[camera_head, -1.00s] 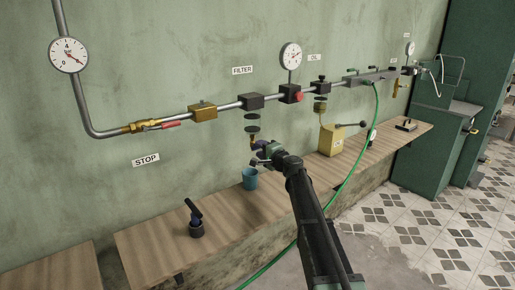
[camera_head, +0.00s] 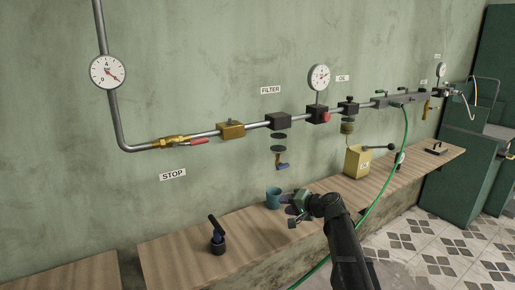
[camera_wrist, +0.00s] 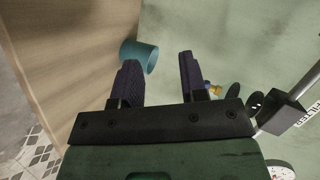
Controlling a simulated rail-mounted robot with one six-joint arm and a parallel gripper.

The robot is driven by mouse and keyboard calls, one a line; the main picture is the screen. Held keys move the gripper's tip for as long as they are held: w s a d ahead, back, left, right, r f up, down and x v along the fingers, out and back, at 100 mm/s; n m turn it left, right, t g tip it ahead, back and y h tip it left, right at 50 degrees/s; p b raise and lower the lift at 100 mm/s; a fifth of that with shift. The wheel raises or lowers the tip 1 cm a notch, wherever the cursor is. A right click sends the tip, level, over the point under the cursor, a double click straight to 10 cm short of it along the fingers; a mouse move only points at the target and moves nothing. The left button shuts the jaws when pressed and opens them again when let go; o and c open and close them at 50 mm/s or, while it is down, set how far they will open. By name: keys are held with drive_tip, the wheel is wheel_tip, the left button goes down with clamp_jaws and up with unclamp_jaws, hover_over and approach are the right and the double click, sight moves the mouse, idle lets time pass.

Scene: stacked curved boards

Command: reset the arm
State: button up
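My gripper (camera_head: 291,210) is over the wooden bench, just right of the teal cup in the head view. In the wrist view my gripper (camera_wrist: 158,82) shows two dark fingers spread apart with nothing between them. The teal cup (camera_head: 273,198) stands on the bench and also shows beyond the left finger in the wrist view (camera_wrist: 142,55). My arm reaches in from the bottom right of the head view.
The wooden bench (camera_head: 185,232) runs along the green wall. A black device with a lever (camera_head: 217,238) stands left of the cup. A yellow box (camera_head: 357,160) sits further right. A pipe with filter parts (camera_head: 279,140) hangs above, and a green hose (camera_head: 398,150) drops behind my arm.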

drive_tip(key=s+d+f+n+g+h+p, duration=0.1)
drive_tip(key=s+n+g+h+p, duration=0.4)
drive_tip(key=s, duration=2.6)
drive_tip(key=d+g+h+p, duration=0.1)
drive_tip(key=g+h+p, duration=0.2)
drive_tip(key=g+h, duration=0.1)
drive_tip(key=shift+f+h, duration=0.2)
drive_tip(key=shift+h, duration=0.1)
